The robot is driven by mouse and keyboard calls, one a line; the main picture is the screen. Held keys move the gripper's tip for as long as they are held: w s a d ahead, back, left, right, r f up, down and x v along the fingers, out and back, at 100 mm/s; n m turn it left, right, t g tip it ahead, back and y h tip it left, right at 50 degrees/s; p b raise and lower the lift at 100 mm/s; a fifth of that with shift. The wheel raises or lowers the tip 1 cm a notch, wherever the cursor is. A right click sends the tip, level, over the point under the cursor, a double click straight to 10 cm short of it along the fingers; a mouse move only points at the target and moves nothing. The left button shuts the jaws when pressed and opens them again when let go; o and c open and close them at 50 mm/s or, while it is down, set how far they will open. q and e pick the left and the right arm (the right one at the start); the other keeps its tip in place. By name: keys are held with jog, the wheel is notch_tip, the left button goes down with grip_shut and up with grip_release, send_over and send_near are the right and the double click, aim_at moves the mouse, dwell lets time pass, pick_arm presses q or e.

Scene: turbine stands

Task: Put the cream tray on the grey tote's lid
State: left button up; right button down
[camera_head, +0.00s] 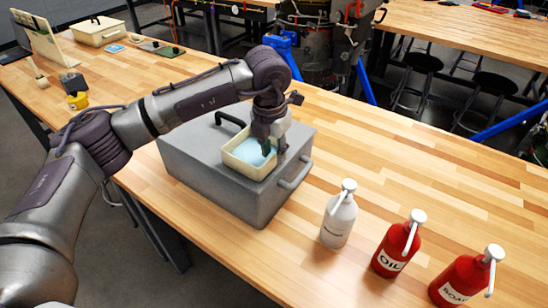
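The cream tray (238,163), shallow with a light blue inside, is over the right part of the grey tote's lid. Whether it rests on the lid or hangs just above it I cannot tell. The grey tote (215,190) stands on the wooden bench, with a black handle on top and a grey handle on its right side. My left gripper (272,150) points down at the tray's right wall, with one dark finger inside the tray and the other near or outside that wall. The finger gap is too small to judge. My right gripper is out of view.
A white bottle (339,216), a red oil bottle (397,245) and another red bottle (466,279) stand right of the tote. The bench behind them is clear.

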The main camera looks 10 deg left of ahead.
pick_arm(q)
notch_tip(320, 180, up, 10)
jog(key=s+b, duration=0.1)
jog(key=b, duration=0.1)
jog(key=shift+f, duration=0.2)
jog(key=shift+s+a, duration=0.1)
jog(key=shift+s, duration=0.05)
